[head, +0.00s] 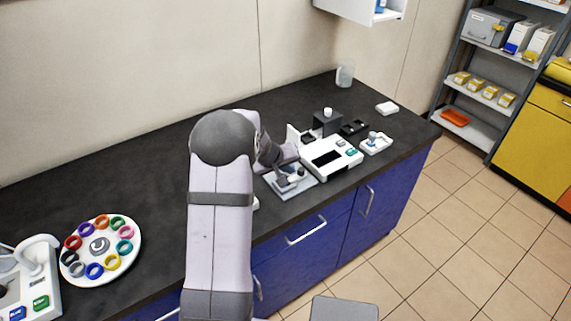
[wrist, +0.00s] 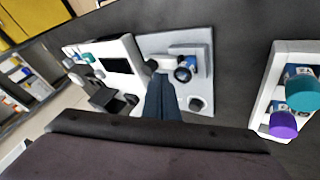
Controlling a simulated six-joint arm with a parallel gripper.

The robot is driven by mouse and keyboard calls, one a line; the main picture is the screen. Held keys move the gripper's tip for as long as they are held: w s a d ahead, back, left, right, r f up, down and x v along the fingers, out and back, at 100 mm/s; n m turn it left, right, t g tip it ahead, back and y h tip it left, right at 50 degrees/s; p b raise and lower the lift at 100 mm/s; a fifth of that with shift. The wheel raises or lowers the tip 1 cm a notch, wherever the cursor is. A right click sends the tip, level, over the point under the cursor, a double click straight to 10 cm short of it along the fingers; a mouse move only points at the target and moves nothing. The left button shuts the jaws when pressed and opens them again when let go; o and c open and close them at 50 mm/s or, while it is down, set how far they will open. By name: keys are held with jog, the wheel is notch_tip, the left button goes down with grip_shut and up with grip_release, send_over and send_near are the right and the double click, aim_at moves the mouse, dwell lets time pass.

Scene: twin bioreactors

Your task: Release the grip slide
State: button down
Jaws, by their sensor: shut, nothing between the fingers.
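A light grey plate fixture (head: 305,184) stands on the bench in front of my arm in the head view; it also shows in the wrist view (wrist: 203,40). It carries a grey block with a dark round part (wrist: 185,70) and a separate dark knob (wrist: 196,104). I cannot tell which part is the grip slide. My gripper (wrist: 158,80) is shut and empty, its dark fingers over the fixture's edge beside the white device. Whether the fingertips touch anything is unclear. In the head view my wrist hides part of the fixture.
A white device with a dark screen (head: 328,157) adjoins the fixture. A white rack with teal and purple caps (wrist: 262,120) stands at right in the wrist view. A round tray of coloured rings (head: 99,274) is at far left.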

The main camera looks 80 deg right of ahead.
aim_at(295, 177)
jog(key=shift+x, duration=0.95)
jog(key=shift+s+d, duration=0.6)
jog(key=shift+s, duration=0.1)
jog(key=shift+r, duration=0.2)
jog(key=shift+w+a+r, duration=0.15)
jog(key=shift+r, duration=0.1)
jog(key=v, duration=0.9)
jog(key=shift+a+p, duration=0.2)
jog(key=shift+p, duration=0.25)
